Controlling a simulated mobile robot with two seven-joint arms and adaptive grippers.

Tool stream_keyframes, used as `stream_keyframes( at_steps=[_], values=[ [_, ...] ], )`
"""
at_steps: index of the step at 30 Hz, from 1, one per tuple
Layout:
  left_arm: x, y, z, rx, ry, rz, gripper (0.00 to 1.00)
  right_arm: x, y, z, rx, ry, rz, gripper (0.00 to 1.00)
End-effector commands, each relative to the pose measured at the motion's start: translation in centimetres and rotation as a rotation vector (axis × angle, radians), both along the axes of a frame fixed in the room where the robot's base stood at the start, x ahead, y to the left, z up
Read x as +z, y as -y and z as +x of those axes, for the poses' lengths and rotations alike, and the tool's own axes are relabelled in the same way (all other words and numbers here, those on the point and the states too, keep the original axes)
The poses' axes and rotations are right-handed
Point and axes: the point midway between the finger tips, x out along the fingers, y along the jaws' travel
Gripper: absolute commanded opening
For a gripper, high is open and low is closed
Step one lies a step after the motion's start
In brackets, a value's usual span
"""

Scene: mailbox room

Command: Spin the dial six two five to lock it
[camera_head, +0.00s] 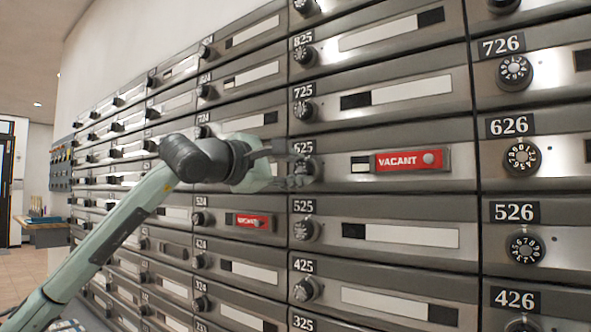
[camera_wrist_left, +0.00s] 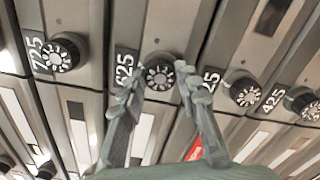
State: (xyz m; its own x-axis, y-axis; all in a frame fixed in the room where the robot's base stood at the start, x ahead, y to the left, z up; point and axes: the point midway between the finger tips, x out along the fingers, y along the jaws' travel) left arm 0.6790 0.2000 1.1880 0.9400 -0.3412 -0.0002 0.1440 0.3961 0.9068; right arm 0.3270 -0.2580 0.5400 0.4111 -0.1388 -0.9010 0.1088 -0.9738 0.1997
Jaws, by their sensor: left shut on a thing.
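The dial of box 625 (camera_wrist_left: 159,77) shows in the left wrist view as a dark round knob with a pale numbered face. The same dial (camera_head: 307,166) shows in the head view, partly covered by my gripper. My left gripper (camera_head: 294,176) reaches it from the left, and its two fingers (camera_wrist_left: 156,80) stand on either side of the knob, shut on it. The box 625 door (camera_head: 461,182) carries a red VACANT label (camera_head: 410,160). The exact number the dial points to is too small to read. My right gripper is not in view.
Neighbouring dials sit close by: 725 (camera_head: 304,110) above, 525 (camera_head: 306,229) below and 626 (camera_head: 522,158) to the right. Another red label (camera_head: 253,221) is on a box at the lower left. A table (camera_head: 46,233) stands far left.

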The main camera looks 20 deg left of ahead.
Motion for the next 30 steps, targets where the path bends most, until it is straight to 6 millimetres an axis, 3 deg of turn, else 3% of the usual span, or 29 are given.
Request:
stream_keyframes(
  at_steps=[13, 14, 18, 30],
  values=[
    [-0.03, -0.01, 0.02, 0.000, 0.003, 0.011, 0.03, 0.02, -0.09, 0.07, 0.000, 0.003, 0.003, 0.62],
    [-0.04, -0.01, 0.01, 0.000, 0.003, 0.011, 0.33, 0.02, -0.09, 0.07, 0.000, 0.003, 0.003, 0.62],
    [-0.03, -0.01, 0.02, 0.001, 0.003, 0.010, 0.50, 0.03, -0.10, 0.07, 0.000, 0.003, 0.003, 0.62],
    [0.00, -0.24, -0.53, 0.000, 0.005, 0.010, 0.53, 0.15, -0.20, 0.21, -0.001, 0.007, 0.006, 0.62]
  ],
)
